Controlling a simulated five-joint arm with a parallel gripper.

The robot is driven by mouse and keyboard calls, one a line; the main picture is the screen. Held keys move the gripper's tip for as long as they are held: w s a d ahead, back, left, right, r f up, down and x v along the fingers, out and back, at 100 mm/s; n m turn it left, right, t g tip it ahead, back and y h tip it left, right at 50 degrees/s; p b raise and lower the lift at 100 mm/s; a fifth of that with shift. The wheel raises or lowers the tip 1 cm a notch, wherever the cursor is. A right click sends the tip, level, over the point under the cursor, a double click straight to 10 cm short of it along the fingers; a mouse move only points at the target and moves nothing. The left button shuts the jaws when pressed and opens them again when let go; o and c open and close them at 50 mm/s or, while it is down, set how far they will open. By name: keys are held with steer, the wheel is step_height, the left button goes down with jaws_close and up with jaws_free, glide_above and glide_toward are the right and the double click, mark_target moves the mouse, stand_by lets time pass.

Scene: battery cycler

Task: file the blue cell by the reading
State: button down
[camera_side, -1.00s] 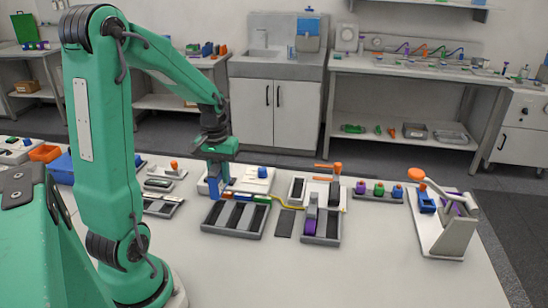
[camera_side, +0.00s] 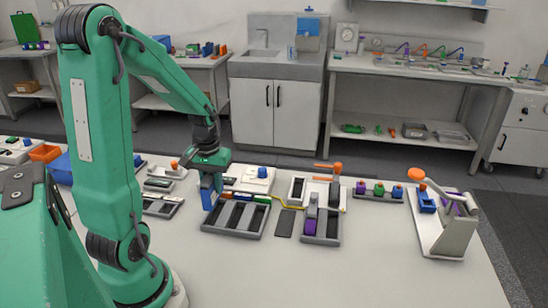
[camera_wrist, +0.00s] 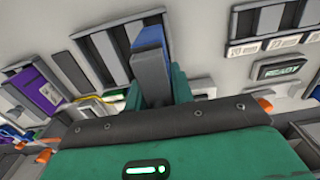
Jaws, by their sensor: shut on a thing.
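My gripper (camera_side: 209,187) is shut on the blue cell (camera_side: 208,200) and holds it upright at the left end of a dark grey tray with several slots (camera_side: 262,222). I cannot tell whether the cell's lower end is inside the left slot or above it. In the wrist view the blue cell (camera_wrist: 150,38) shows beyond a grey finger, in front of the slotted tray (camera_wrist: 84,45). A small display (camera_wrist: 283,67) with green lettering lies at the right of that view; the lettering is hard to read. The same display (camera_side: 158,184) shows left of my gripper.
A smaller tray (camera_side: 162,206) with white labels lies left. A grey holder with a purple cell (camera_side: 310,227) and a dark flat plate (camera_side: 285,223) stand right. A lever press (camera_side: 447,225) is farther right.

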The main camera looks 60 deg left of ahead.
mark_target(214, 201)
steer(key=shift+f, duration=2.9)
steer(key=shift+f, duration=0.25)
steer(key=c, duration=1.1)
jaws_free()
steer(key=shift+r, duration=0.15)
steer(key=shift+r, duration=3.8)
